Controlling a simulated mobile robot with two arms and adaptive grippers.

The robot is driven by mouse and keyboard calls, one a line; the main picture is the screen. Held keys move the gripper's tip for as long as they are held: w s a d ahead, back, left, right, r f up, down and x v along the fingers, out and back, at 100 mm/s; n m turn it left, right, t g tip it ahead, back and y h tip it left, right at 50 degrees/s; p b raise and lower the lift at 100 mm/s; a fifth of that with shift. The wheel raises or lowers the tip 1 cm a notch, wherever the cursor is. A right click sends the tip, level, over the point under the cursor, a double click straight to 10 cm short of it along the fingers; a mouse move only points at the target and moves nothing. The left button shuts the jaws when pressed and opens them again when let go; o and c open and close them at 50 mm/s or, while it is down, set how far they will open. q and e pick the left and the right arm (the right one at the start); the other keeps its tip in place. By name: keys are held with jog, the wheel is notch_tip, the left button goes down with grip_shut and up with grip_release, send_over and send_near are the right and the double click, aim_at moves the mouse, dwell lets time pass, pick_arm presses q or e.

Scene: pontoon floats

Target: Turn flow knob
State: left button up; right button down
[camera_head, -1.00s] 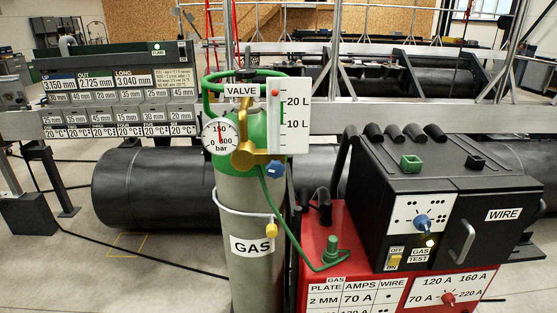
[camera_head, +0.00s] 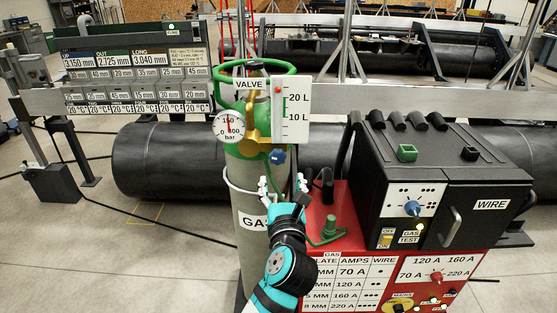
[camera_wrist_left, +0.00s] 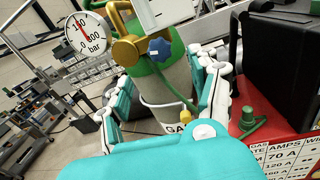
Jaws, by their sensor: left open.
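The blue flow knob (camera_head: 277,157) sits on the brass regulator below the white flow scale (camera_head: 291,110) on the green-topped gas cylinder (camera_head: 246,250). It also shows in the left wrist view (camera_wrist_left: 159,49), beyond my fingers. My left gripper (camera_head: 283,187) is open and empty, pointing up, just below the knob and apart from it. In the left wrist view, its two fingers (camera_wrist_left: 168,80) stand wide on either side of the cylinder front. The gripper and arm hide part of the GAS label. My right gripper is not in view.
A round pressure gauge (camera_head: 229,127) is left of the regulator. A green hose (camera_wrist_left: 172,85) hangs below the knob. A red welding unit (camera_head: 340,235) with a black wire box (camera_head: 450,150) stands close on the right. The floor at left is mostly clear.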

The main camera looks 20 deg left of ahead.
aim_at(278, 159)
pick_arm(q)
jog(key=b+x, duration=0.1)
jog(key=x, duration=0.8)
jog(key=shift+w+a+f+b, duration=0.1)
jog(key=shift+w+b, duration=0.15)
jog(key=shift+b, duration=0.15)
jog(key=shift+w+a, duration=0.15)
jog(key=shift+w, duration=0.2)
